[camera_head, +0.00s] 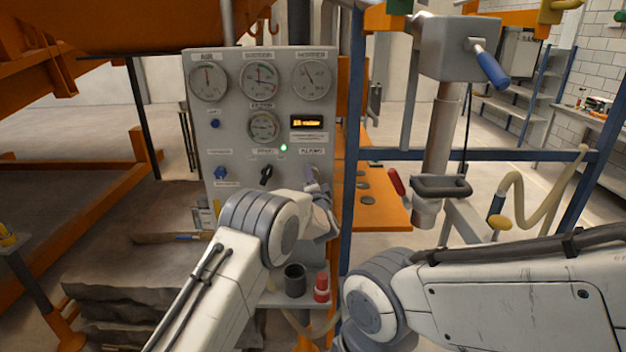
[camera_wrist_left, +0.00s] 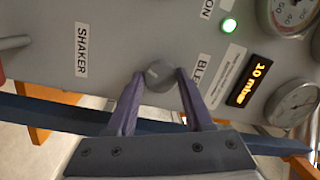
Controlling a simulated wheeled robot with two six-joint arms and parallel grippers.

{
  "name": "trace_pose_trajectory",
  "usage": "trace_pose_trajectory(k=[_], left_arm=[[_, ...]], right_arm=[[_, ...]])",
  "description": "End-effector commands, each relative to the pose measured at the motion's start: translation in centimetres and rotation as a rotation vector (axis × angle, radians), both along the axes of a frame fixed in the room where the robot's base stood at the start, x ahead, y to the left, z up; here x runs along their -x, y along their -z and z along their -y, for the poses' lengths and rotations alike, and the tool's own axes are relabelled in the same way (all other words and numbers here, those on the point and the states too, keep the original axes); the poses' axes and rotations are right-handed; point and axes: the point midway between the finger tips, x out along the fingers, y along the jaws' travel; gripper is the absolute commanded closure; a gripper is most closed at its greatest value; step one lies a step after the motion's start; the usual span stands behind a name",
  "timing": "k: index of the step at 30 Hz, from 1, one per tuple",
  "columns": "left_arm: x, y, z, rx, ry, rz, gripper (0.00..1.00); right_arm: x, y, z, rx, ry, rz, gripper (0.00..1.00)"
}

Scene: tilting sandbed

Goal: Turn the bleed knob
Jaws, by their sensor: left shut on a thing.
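The bleed knob (camera_wrist_left: 159,75) is a small round grey knob on the grey control panel (camera_head: 235,130). In the left wrist view it sits between my left gripper's two fingertips, beside a label that starts with "BLE" and is partly covered by a finger. My left gripper (camera_wrist_left: 160,77) is shut on the knob, one finger on each side. In the head view my left gripper (camera_head: 314,182) reaches the panel's lower right, and the knob is hidden there. My right arm shows at the lower right, but its gripper is out of view.
The panel carries several round gauges, an orange display (camera_head: 306,122) reading 10 mbar in the wrist view, a lit green lamp (camera_head: 284,147) and a black switch (camera_head: 266,175). A dark cup (camera_head: 294,280) and a red bottle (camera_head: 321,287) stand on a shelf below.

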Motion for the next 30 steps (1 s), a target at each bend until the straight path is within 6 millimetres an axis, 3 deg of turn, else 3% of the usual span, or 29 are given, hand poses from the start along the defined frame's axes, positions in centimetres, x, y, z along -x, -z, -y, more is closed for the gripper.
trace_pose_trajectory(k=[12,29,30], left_arm=[[0.07,0.48,-0.08,-0.198,0.001,-0.008,1.0],[0.06,0.46,-0.12,-0.228,0.0,-0.009,1.0],[0.06,0.46,-0.12,-0.228,0.0,-0.009,0.41]], right_arm=[[0.0,0.34,0.01,0.0,0.001,0.0,0.5],[0.0,0.37,0.0,0.0,0.001,0.0,0.5],[0.0,0.37,0.0,0.0,0.001,0.0,0.5]])
